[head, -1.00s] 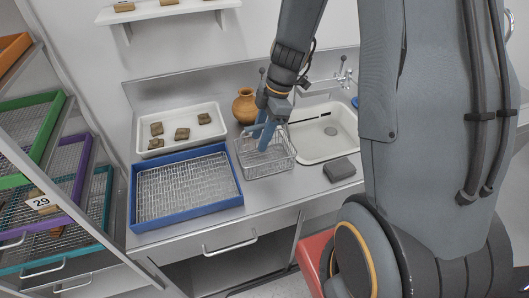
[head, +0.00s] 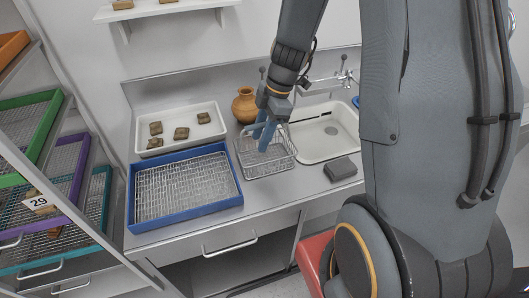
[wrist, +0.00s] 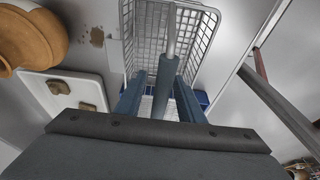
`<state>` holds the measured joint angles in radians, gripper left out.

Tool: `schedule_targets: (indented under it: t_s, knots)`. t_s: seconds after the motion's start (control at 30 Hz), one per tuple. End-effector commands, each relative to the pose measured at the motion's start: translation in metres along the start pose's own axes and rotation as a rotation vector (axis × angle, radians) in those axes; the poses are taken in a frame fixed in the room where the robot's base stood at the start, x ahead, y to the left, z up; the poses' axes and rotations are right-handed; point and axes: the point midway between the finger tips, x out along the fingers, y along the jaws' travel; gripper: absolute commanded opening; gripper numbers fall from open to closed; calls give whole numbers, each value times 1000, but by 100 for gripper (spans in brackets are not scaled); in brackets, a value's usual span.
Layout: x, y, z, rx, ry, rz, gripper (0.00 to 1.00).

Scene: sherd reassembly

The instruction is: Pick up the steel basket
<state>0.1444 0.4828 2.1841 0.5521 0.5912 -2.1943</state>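The steel basket (head: 254,172) is an open wire basket on the steel counter, between the blue tray and the sink. It also shows in the wrist view (wrist: 200,35). A bar with a blue grip sleeve (wrist: 166,82) rises over it as its handle. My gripper (head: 264,146) points down over the basket. In the wrist view my two blue fingers (wrist: 159,78) stand on either side of the sleeve, with a small gap showing on the left. The fingers look open around the handle. Contact on the right side is hard to tell.
A blue mesh tray (head: 150,223) lies left of the basket. Behind it is a white tray (head: 140,150) with several sherds. A clay pot (head: 245,106) stands behind the basket. The sink (head: 345,148) and a grey block (head: 340,168) are on the right.

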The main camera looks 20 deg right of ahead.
Motion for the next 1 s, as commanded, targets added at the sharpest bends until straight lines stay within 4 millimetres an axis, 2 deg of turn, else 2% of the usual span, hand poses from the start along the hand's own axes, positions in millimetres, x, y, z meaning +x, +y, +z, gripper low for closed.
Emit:
schedule_targets:
  t_s: [0.13, 0.33, 0.77, 1.0]
  knots:
    - [0, 0, 0, 0, 0, 0, 33]
    - [0, 0, 0, 0, 0, 0, 0]
    - [-2, 0, -1, 0, 0, 0, 0]
    - [-14, 2, -4, -3, 0, 5, 0]
